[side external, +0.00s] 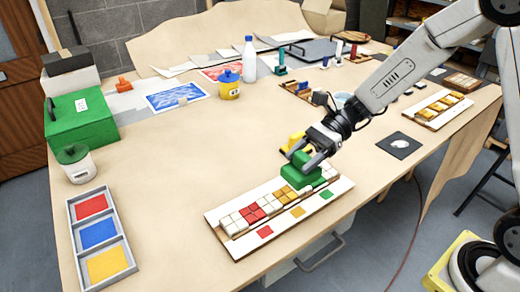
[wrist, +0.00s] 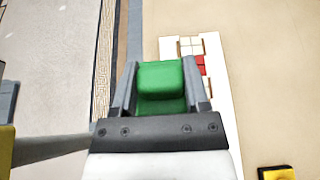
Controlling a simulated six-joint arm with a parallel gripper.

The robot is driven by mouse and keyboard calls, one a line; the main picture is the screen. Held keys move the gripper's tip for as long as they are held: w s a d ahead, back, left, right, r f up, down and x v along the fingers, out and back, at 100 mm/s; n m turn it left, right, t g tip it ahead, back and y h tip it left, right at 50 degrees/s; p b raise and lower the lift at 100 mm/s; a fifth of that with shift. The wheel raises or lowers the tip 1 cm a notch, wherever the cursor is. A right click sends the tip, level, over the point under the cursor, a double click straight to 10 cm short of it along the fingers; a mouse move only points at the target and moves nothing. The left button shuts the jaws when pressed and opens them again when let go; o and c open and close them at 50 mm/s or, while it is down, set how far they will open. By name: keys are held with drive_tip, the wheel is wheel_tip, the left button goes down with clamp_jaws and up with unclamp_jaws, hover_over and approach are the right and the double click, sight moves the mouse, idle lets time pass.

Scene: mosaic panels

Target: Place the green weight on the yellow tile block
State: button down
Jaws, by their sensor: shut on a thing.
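The green weight (side external: 308,178) has a wide base and a narrower top. My gripper (side external: 308,158) is shut on its top. In the wrist view the green weight (wrist: 160,82) sits between the two fingers (wrist: 160,95). In the side view it is over the right part of the mosaic panel's tile row; I cannot tell whether it touches the tiles below. The yellow tile block (side external: 285,195) shows just left of the weight in the row. Tiles beneath the weight are hidden.
The white panel (side external: 236,247) bears white and red tiles (side external: 252,213) and red, yellow and green squares along its front. A yellow object (side external: 292,141) stands behind my gripper. A tray of colour squares (side external: 100,234) lies at the left. The table between is clear.

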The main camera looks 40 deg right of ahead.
drive_tip(key=s+d+r, duration=0.1)
drive_tip(key=s+d, duration=0.3)
drive_tip(key=s, duration=0.3)
drive_tip(key=shift+s+r, duration=0.25)
drive_tip(key=shift+s, duration=0.1)
drive_tip(key=w+f, duration=0.1)
drive_tip(key=w, duration=0.2)
drive_tip(key=w+a+f, duration=0.1)
drive_tip(key=w, duration=0.2)
drive_tip(key=w+f, duration=0.2)
drive_tip(key=w, duration=0.1)
drive_tip(key=shift+w+a+f, duration=0.1)
drive_tip(key=shift+a, duration=0.25)
hover_over(285, 194)
drive_tip(key=s, duration=0.2)
wheel_tip(285, 194, down, 4)
drive_tip(key=shift+w+f, duration=0.55)
drive_tip(key=shift+w, duration=0.15)
drive_tip(key=shift+w+f, duration=0.1)
drive_tip(key=shift+w+f, duration=0.2)
drive_tip(key=shift+f, duration=1.55)
